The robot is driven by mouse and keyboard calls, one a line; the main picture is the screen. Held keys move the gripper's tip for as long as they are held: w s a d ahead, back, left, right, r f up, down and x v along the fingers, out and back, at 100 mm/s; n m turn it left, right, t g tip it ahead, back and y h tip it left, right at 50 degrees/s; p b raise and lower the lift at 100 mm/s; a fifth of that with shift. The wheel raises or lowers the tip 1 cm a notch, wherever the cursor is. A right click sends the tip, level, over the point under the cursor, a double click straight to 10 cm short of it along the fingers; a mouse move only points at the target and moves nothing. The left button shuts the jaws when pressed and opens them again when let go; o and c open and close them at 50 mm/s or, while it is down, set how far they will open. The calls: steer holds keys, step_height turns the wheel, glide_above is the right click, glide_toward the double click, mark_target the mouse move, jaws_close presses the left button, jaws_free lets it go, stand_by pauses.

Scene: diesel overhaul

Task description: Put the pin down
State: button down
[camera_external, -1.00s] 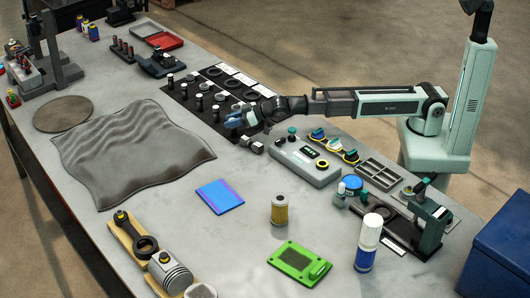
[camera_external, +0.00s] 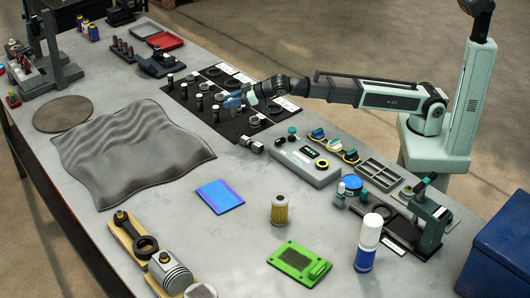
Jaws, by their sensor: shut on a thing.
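My gripper (camera_external: 234,101) has blue fingertips and is over the dark mat (camera_external: 232,132), near its middle. It is shut on the pin, which is small and mostly hidden by the fingers at this distance. I cannot tell whether the pin touches the mat. Several dark upright pins with pale tops, such as one pin (camera_external: 216,113), stand in a row along the left side of the mat. Dark rings, such as one ring (camera_external: 254,121), lie to their right, with white labels along the far edge.
A small metal fitting (camera_external: 252,144) and a grey box with a display (camera_external: 307,163) are in front of the mat. A crumpled grey cloth (camera_external: 130,155) lies to the left.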

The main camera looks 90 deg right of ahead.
steer(key=s+a+f+n+y, duration=0.1)
steer(key=a+n+y, duration=0.3)
steer(key=a, duration=2.5)
step_height(320, 180, up, 2)
steer(key=y, duration=0.2)
glide_above(214, 198)
steer(key=shift+f, duration=5)
steer(key=shift+f, duration=0.1)
steer(key=c, duration=0.8)
jaws_free()
